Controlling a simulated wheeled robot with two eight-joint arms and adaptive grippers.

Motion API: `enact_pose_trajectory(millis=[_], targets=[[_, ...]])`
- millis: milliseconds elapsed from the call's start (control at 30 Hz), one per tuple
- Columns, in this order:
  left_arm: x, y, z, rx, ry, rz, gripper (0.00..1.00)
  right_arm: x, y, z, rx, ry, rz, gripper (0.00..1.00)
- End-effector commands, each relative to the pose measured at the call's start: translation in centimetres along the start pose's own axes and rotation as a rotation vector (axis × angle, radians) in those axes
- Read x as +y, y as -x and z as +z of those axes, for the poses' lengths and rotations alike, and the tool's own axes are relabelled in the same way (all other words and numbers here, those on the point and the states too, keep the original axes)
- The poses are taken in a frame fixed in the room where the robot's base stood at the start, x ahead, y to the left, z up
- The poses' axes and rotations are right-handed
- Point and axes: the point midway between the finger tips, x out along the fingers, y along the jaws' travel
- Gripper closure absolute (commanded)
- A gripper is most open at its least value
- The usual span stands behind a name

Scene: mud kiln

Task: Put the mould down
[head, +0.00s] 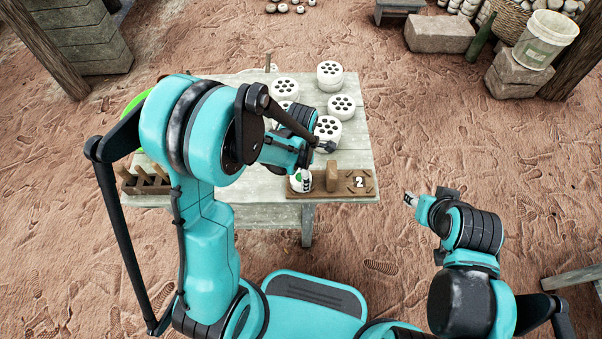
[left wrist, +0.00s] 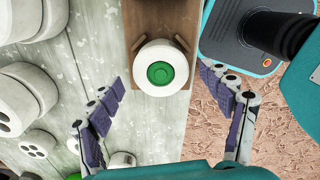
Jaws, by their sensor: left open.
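A white round mould (left wrist: 144,68) with a green disc on top stands on the brown wooden board (left wrist: 150,18) in the left wrist view. My left gripper (left wrist: 165,100) is open, with one finger on each side and clear space to the mould, which lies just ahead of the fingertips. In the head view the mould (head: 297,183) shows on the board's left part, partly hidden by my left gripper (head: 304,176). The board (head: 347,187) has an upright wooden block and a "2" mark on its right. My right gripper (head: 409,199) is off the table, too small to read.
Several white cylinders with dark holes (head: 330,76) stand on the pale plank table (head: 362,135). A wooden rack (head: 150,185) stands at its left, and a green round thing (head: 133,104) is half hidden behind my left arm. Bare ground lies right of the table.

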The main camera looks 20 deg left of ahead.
Motion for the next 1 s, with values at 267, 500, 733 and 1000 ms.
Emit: enact_pose_trajectory(millis=[267,500,733,1000], targets=[[-0.1,6.8,0.0,0.000,0.000,0.000,0.20,0.0,2.4,-1.7,0.000,0.000,0.000,0.60],[0.0,9.9,0.0,0.000,0.000,0.000,0.20,0.0,3.3,-2.3,0.000,0.000,0.000,0.60],[-0.6,12.9,-1.1,-0.032,-0.220,0.060,0.20,0.0,3.3,-2.4,0.000,0.000,0.000,0.60],[-3.3,19.2,-5.0,-0.010,-1.040,0.334,0.20,0.0,3.3,-2.4,0.000,0.000,0.000,0.60]])
